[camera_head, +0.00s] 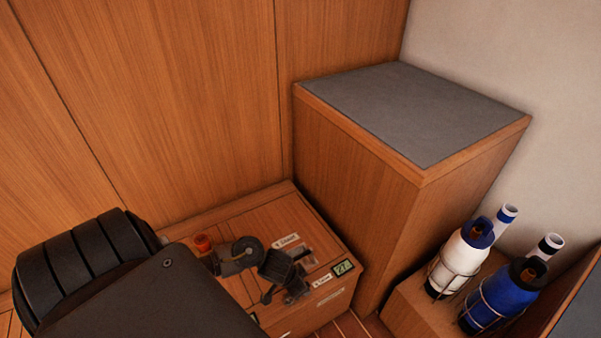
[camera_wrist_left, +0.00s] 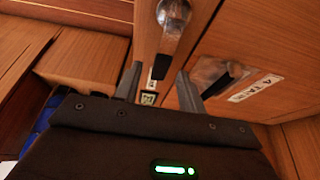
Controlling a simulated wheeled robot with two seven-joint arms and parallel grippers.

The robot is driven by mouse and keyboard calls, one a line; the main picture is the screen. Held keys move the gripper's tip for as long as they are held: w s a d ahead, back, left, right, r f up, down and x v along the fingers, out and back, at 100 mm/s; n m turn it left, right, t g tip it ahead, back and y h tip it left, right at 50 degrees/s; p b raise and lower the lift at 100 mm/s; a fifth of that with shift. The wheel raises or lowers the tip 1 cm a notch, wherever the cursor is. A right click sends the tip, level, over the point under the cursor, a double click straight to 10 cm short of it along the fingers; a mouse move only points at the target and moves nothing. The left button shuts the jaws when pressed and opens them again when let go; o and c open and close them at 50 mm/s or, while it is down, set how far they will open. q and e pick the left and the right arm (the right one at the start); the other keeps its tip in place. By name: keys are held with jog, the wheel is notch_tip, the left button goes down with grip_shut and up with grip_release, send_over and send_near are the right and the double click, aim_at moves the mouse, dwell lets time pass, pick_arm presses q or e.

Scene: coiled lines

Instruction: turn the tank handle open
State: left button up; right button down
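The tank handle is a black lever (camera_wrist_left: 226,82) on a silvery recessed plate, next to a white label reading TANK (camera_wrist_left: 255,88), right of my fingers in the left wrist view. In the head view a dark lever shape (camera_head: 281,267) stands on the low wooden box (camera_head: 325,313). My left gripper (camera_wrist_left: 158,76) is open and empty, its two grey fingers apart, with the lever outside them. In the head view I cannot clearly make out the left fingers; my dark arm covers the lower left. My right gripper is not in view.
A silvery lever (camera_wrist_left: 172,22) is beyond my fingers. A tall grey-topped cabinet (camera_head: 410,110) rises behind. White (camera_head: 461,260) and blue (camera_head: 502,298) bottles stand in wire holders at right.

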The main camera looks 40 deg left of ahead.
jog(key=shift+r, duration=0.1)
pick_arm(q)
grip_shut()
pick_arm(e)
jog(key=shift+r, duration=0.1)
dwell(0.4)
